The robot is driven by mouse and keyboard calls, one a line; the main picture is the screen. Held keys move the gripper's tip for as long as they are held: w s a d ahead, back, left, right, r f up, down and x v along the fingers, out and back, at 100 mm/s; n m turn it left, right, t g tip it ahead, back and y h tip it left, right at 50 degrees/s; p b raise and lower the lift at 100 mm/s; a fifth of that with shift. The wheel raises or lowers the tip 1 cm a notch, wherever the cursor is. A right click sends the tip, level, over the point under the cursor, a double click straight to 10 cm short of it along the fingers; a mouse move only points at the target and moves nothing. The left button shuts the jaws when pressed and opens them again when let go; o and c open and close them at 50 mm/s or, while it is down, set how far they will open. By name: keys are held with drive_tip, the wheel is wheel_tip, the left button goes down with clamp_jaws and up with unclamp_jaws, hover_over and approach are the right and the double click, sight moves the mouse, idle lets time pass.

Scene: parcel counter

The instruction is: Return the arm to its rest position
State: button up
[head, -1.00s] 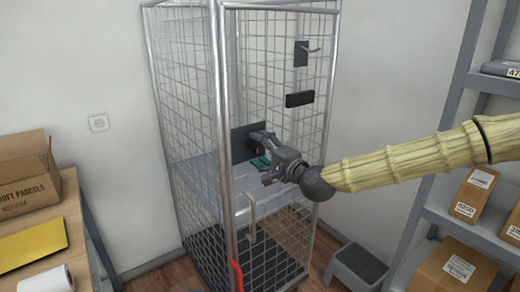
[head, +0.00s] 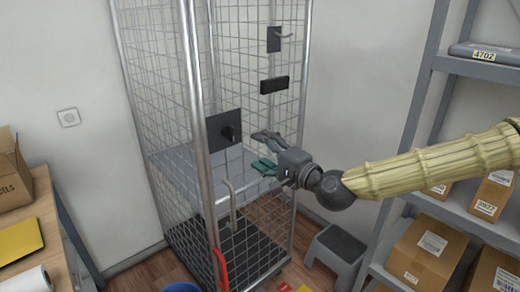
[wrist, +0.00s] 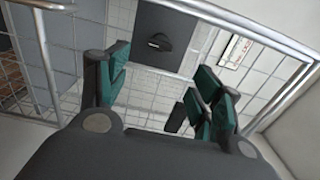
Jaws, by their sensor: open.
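My gripper (head: 262,152) is open and empty, its fingers pointing left toward the wire cage trolley (head: 197,130) in the head view. In the wrist view my gripper (wrist: 160,95) shows teal finger pads spread apart with nothing between them. A dark plate (head: 224,130) with a black knob is on the cage at its middle height, left of the fingers and apart from them in the head view. A dark plate with a black knob (wrist: 168,42) also shows beyond the fingers in the wrist view.
A grey shelf rack (head: 425,75) with cartons stands on the right, behind my arm. A grey step stool (head: 336,250) is on the floor below my wrist. A table (head: 62,225) with a yellow envelope (head: 20,238) and a carton is at the left. A red handle (head: 219,268) is low on the cage.

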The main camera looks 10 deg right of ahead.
drive_tip(key=s+f+n+g+h, duration=0.1)
drive_tip(key=s+f+g, duration=0.3)
drive_tip(key=f, duration=0.8)
drive_tip(key=s+a+f+n+g+h, duration=0.15)
drive_tip(key=s+f, duration=0.45)
drive_tip(key=f, duration=0.7)
drive_tip(key=s+f+n+g+h, duration=0.25)
drive_tip(key=s+f, duration=0.35)
drive_tip(key=f, duration=0.6)
drive_tip(key=s+d+f+n+g+h, duration=0.2)
drive_tip(key=s+d+f, duration=0.6)
drive_tip(key=s, duration=0.4)
drive_tip(key=s+d+f+n+g+h, duration=0.3)
drive_tip(key=s+d+f, duration=0.5)
drive_tip(key=s, duration=0.5)
wheel_tip(320, 180, down, 2)
drive_tip(key=shift+s+d+f+n+g+h, duration=0.2)
drive_tip(key=shift+d+n+g+h, duration=0.1)
drive_tip(key=shift+g, duration=0.5)
